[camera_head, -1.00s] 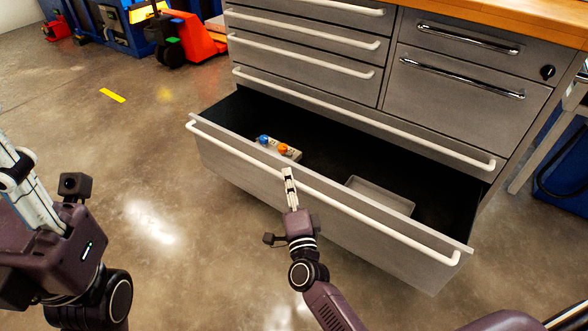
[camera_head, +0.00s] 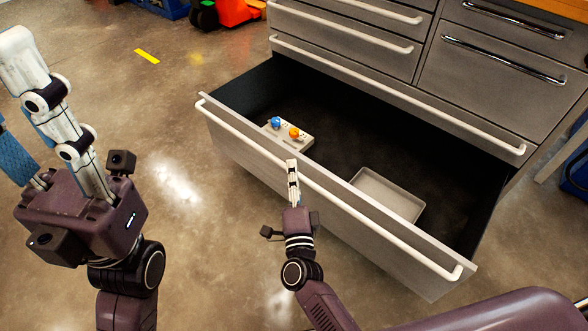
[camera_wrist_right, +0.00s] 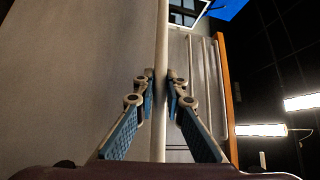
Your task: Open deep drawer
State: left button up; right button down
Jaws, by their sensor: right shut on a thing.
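The deep bottom drawer (camera_head: 240,147) is pulled well out of the grey cabinet, with its dark inside showing. A long white bar handle (camera_head: 375,227) runs along its front. My right gripper (camera_head: 292,168) is shut on this handle left of its middle. In the right wrist view the handle (camera_wrist_right: 160,60) passes between the fingertips of my right gripper (camera_wrist_right: 163,80). My left gripper (camera_head: 20,125) is raised at the left, away from the cabinet, with its fingers spread and nothing seen between them.
Inside the drawer lie a grey block (camera_head: 301,146) with blue and orange knobs and a shallow grey tray (camera_head: 388,194). The other drawers (camera_head: 345,50) above are closed. Open concrete floor (camera_head: 170,120) lies to the left, with a yellow floor mark (camera_head: 147,56).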

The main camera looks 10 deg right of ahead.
jog(key=shift+d+f, duration=0.1)
jog(key=c, duration=2.3)
grip_release()
jog(key=shift+o, duration=0.2)
jog(key=s+a+f, duration=0.1)
jog(key=s, duration=1.1)
jog(key=shift+a+f, duration=0.2)
jog(key=shift+f, duration=0.1)
jog(key=shift+w, duration=0.1)
